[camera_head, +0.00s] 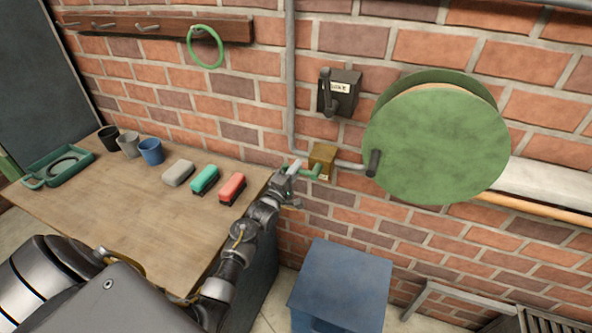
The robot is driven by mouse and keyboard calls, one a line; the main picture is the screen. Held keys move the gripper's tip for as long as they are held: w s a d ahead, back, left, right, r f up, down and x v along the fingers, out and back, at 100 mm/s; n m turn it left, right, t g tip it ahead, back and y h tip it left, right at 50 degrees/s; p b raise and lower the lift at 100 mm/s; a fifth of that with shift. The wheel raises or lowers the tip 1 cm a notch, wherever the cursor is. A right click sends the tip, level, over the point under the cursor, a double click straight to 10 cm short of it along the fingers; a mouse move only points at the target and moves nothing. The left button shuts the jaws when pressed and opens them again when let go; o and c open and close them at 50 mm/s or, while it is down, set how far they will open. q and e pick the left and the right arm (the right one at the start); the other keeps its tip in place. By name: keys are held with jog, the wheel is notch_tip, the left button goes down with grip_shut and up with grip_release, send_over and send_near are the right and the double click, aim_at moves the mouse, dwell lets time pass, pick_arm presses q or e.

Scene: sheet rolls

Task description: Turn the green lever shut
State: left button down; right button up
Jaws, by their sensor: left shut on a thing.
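The green lever (312,172) sticks out to the left from a small brass-coloured box (323,158) on the brick wall, roughly level in the picture. My left gripper (294,173) is at the lever's outer end and is shut on it. The fingers hide that end of the lever. My right gripper is not in view.
A wooden table (130,215) holds several cups and blocks and a green tray (40,181). A dark lever switch (341,92) and a big green reel (437,145) are on the wall. A blue box (342,283) stands below. A green ring (221,57) hangs from a rack.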

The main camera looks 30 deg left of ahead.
pick_arm(q)
jog(key=c, duration=1.4)
grip_release()
jog(key=s, duration=0.3)
jog(key=s+f+b, duration=0.1)
jog(key=s, duration=0.3)
jog(key=s+f+b, duration=0.1)
jog(key=s, duration=0.2)
jog(key=shift+s+d+f, duration=0.1)
jog(key=shift+s, duration=0.2)
